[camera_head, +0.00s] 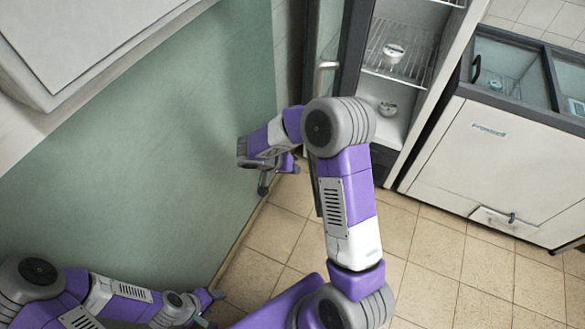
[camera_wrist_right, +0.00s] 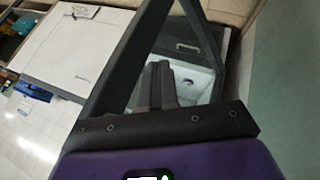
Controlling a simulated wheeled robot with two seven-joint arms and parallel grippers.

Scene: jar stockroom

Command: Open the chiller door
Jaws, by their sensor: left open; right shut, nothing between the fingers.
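The chiller (camera_head: 408,60) stands at the top of the head view, with its inside and wire shelves in plain sight. Its dark-framed glass door (camera_head: 352,45) is swung out to the left, with a pale handle (camera_head: 326,68); my right arm hides part of it. My right gripper (camera_head: 268,184) is shut and empty, between the door and the green wall, apart from the handle. In the right wrist view its fingers (camera_wrist_right: 162,85) are together in front of dark-framed glass (camera_wrist_right: 200,52). My left gripper (camera_head: 212,308) is open and empty at the lower left, far from the door.
A white bowl (camera_head: 393,53) and another small vessel (camera_head: 388,108) sit on the chiller shelves. A white chest freezer (camera_head: 490,150) with a glass top stands at the right. The green wall (camera_head: 150,150) bounds the left side. Tiled floor (camera_head: 440,260) is clear at lower right.

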